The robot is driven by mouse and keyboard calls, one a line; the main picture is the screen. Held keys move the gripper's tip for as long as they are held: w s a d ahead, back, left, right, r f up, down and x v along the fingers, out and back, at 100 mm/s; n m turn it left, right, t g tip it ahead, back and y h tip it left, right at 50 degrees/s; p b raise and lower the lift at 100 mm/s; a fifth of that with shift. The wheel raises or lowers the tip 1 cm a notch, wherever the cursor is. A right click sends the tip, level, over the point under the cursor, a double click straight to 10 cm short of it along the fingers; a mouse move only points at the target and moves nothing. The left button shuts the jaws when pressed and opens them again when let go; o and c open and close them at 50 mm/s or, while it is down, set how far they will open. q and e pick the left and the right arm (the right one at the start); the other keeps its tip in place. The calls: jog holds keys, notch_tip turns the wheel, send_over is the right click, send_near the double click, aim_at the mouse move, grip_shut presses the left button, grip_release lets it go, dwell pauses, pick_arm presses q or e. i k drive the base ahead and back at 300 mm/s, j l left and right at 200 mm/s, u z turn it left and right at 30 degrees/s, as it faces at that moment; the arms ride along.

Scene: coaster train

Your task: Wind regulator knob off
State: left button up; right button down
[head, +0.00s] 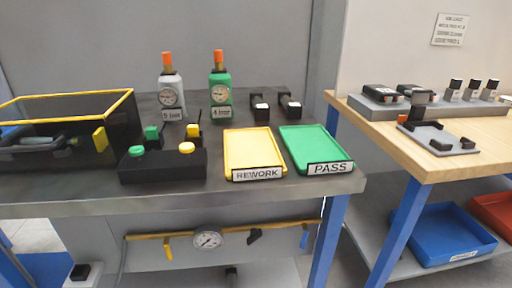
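No part is clearly marked as the regulator knob. Below the bench front edge runs a yellow pipe (285,226) with a round white-faced gauge (207,239). On the bench stand a grey bottle (172,97) and a green bottle (221,97), each with a gauge and an orange top. Neither gripper shows.
On the bench are a yellow REWORK tray (232,146), a green PASS tray (297,134), a black box with green and yellow buttons (163,168), and a dark yellow-rimmed bin (118,109). A wooden table (440,168) stands right, above a blue crate (440,236).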

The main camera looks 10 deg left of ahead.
aim_at(254, 235)
jog(key=k+l, duration=0.15)
jog(key=k, duration=0.3)
jog(key=k+l, duration=0.15)
jog(key=k, duration=0.25)
